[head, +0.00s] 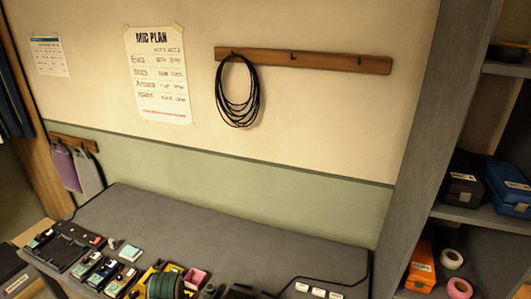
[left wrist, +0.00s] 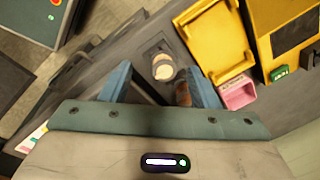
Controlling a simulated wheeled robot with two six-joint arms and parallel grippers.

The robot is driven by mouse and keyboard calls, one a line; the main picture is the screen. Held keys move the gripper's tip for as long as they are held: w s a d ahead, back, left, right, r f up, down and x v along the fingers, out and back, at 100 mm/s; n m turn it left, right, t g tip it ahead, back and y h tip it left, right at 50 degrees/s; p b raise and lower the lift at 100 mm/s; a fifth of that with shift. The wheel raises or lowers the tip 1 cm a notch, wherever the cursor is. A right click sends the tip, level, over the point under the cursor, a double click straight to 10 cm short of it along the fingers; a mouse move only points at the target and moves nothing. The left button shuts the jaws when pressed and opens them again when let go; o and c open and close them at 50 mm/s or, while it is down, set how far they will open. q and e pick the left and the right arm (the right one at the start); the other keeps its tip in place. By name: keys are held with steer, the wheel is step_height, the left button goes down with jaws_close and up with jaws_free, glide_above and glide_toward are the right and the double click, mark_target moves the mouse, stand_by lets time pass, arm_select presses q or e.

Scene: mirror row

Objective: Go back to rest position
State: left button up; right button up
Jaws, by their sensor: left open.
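My left gripper (left wrist: 161,82) shows in the left wrist view, its two blue fingers spread wide apart. Between and just beyond the fingers is a round, cream-topped piece (left wrist: 162,68) on a dark square base. A small reddish-brown piece (left wrist: 183,94) shows beside the right finger; I cannot tell whether they touch. Neither of my grippers shows in the head view, and my right gripper is in no view.
The grey bench (head: 240,250) holds several small devices, a green coil (head: 165,286) and a pink box (head: 195,278). A yellow case (left wrist: 217,45) lies near my left gripper. A black cable loop (head: 237,95) hangs on the wall rack (head: 310,61). Shelves (head: 480,217) stand right.

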arm_select(q)
steer(key=s+a+r+n+t, duration=0.15)
steer(key=s+n, duration=0.25)
steer(key=s, duration=0.5)
steer(key=s+r+n, duration=0.3)
steer(key=s, duration=0.5)
steer(key=s+a+r+n+t, duration=0.1)
steer(key=s+r+n, duration=0.25)
steer(key=s, duration=0.55)
steer(key=a+f+g+b, duration=0.25)
steer(key=f+b, duration=0.45)
steer(key=f, duration=3.2)
steer(key=s+a+f+b, duration=0.1)
steer(key=s+f+b, duration=0.1)
steer(key=s+f, duration=0.7)
steer(key=s+f+n+b, duration=0.1)
steer(key=s+f+b, duration=0.1)
steer(key=s+f, duration=0.7)
step_height(320, 180, down, 5)
steer(key=shift+s+a+r+b, duration=0.1)
steer(key=shift+s+a+b, duration=0.05)
steer(key=shift+a+b, duration=0.2)
